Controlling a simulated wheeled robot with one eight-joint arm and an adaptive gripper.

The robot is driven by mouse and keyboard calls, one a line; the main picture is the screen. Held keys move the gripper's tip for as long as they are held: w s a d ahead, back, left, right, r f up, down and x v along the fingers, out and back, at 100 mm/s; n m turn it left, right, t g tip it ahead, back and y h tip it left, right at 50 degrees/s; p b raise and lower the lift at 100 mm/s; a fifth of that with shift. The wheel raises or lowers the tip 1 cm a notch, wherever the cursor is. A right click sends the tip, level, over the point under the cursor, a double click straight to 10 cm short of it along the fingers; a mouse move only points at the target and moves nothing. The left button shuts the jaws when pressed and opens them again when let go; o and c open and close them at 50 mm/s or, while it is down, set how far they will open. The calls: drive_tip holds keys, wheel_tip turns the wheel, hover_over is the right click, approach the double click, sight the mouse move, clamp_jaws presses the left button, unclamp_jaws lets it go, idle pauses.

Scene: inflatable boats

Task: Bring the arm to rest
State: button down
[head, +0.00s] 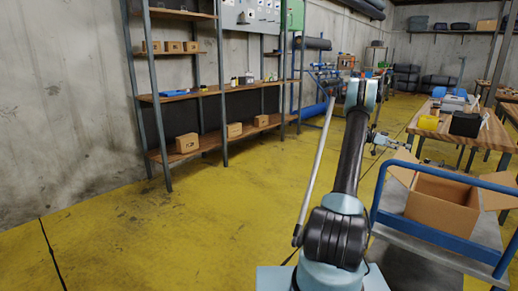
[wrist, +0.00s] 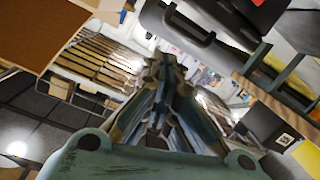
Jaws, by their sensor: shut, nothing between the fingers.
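My arm (head: 350,150) rises from my base in the middle of the head view, with its elbow high. In the wrist view my gripper (wrist: 163,65) points away from the camera, its dark fingers drawn together at the tips. It is shut, and nothing shows between the fingertips.
An open cardboard box (head: 440,207) sits on a blue-railed cart (head: 415,232) close on the right. A wooden table (head: 462,128) with a dark box and yellow items stands beyond. Shelving (head: 215,92) lines the left wall. The yellow floor (head: 190,235) at left is clear.

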drive_tip(key=s+a+r+n+t+y, duration=0.2)
drive_tip(key=s+a+r+n+t, duration=0.3)
drive_tip(key=a+r, duration=0.65)
drive_tip(key=s+a+n+t+y, duration=0.1)
drive_tip(key=s+a+n+t, duration=0.15)
drive_tip(key=s+a, duration=0.4)
drive_tip(key=s+a+n+t+y, duration=0.15)
drive_tip(key=s+a+n, duration=0.25)
drive_tip(key=a, duration=0.5)
drive_tip(key=s+a+f+n+t+y, duration=0.1)
drive_tip(key=s+a+f+n+y, duration=0.3)
drive_tip(key=s+a+f, duration=0.4)
drive_tip(key=s+a+f+n+t+y, duration=0.2)
drive_tip(key=s+a+f+n+y, duration=0.2)
drive_tip(key=s+a, duration=1.6)
wheel_tip(320, 180, down, 4)
drive_tip(key=s+n, duration=0.1)
drive_tip(key=n, duration=0.2)
drive_tip(key=shift+s+f, duration=0.15)
drive_tip(key=shift+s, duration=0.05)
drive_tip(key=shift+a+y, duration=0.1)
drive_tip(key=shift+y, duration=0.15)
